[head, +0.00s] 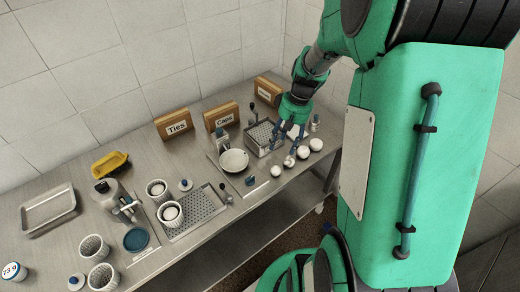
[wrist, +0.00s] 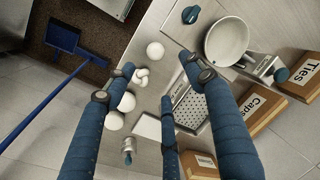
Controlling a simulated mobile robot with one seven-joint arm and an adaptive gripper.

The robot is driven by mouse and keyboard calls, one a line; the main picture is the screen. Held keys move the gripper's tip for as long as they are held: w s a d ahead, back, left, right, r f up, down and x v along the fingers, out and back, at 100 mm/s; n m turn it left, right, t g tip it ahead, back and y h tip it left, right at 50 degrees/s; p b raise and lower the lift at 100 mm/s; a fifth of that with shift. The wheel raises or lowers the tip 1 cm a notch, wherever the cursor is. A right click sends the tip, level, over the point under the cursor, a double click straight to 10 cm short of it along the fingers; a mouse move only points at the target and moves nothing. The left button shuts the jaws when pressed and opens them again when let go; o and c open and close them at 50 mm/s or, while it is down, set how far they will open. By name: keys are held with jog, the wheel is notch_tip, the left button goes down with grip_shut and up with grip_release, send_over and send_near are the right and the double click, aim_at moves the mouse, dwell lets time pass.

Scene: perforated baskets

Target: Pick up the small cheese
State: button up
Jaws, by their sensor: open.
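Several white rounded pieces lie in a row near the front edge of the steel table. The smallest-looking one, likely the small cheese (head: 289,161), is irregular, as if two lumps sit together. It also shows in the wrist view (wrist: 141,75), near the tip of my left finger. Larger white rounds (head: 316,145) lie beside it, one partly behind that finger in the wrist view. My gripper (head: 290,138) is open and empty, fingers pointing down above the row. Its blue fingers (wrist: 158,64) are spread apart in the wrist view. I cannot tell its exact height above the piece.
Wooden signs (head: 221,117) line the wall. Left are cups, a perforated tray (head: 195,212) and a steel tray (head: 48,209).

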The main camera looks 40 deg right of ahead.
aim_at(277, 168)
jog(key=shift+s+d+f+y, duration=0.25)
jog(key=shift+d+f+y, duration=0.05)
jog(key=shift+d+f, duration=0.6)
jog(key=shift+a, duration=0.1)
jog(key=shift+b+x, duration=0.75)
jog(key=shift+x, duration=3.55)
jog(key=shift+b+x, duration=0.8)
jog(key=shift+x, duration=1.85)
jog(key=shift+a+r, duration=0.1)
jog(key=shift+a, duration=0.05)
